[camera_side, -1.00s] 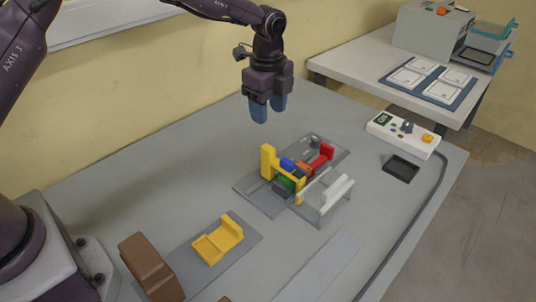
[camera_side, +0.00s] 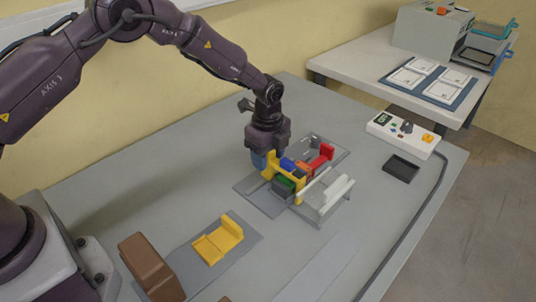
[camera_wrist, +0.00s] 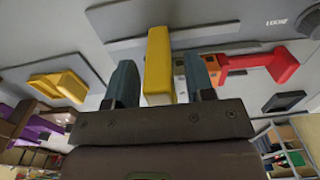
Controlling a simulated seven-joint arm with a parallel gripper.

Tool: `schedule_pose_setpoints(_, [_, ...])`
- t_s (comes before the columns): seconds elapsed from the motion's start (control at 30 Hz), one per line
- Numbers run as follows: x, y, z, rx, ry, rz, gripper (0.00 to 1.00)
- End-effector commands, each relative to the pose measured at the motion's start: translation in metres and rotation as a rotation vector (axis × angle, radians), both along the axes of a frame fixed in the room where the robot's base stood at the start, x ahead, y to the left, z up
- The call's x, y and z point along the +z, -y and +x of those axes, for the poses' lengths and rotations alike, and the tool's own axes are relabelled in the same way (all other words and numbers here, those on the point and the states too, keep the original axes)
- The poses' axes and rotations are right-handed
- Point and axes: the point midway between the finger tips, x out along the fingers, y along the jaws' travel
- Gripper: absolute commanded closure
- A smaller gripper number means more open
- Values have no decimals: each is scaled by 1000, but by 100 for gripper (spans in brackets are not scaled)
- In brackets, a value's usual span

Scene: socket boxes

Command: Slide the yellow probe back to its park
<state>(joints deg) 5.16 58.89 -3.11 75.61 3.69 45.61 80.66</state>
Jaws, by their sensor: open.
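The yellow probe (camera_side: 270,170) stands upright at the left end of a row of coloured blocks on a grey plate. My gripper (camera_side: 267,157) is down at its upper part. In the wrist view the yellow probe (camera_wrist: 158,65) stands between the two blue fingers of my gripper (camera_wrist: 161,76), with a gap on each side. The fingers are open. A yellow cradle (camera_side: 218,240), which looks like the park, sits on a grey strip at the front left. It also shows in the wrist view (camera_wrist: 58,84). The probe's far side is partly hidden by my gripper in the side view.
A red probe (camera_side: 322,156) stands at the row's right end. Blue (camera_side: 287,164), orange (camera_side: 303,168) and green (camera_side: 284,186) blocks lie between. A clear cover (camera_side: 328,197) stands in front. A brown block (camera_side: 150,265) is beside the cradle. A meter box (camera_side: 402,133) and black tray (camera_side: 401,168) are right.

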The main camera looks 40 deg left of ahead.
Motion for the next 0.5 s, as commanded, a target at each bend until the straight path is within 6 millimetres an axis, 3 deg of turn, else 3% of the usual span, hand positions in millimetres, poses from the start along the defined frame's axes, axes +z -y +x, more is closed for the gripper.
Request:
schedule_pose_setpoints(0.23, [-1, 0, 0, 0, 0, 0, 53])
schedule_pose_setpoints(0.43, [0, 0, 0, 0, 0, 0, 99])
schedule_pose_setpoints(0.5, [0, 0, 0, 0, 0, 0, 100])
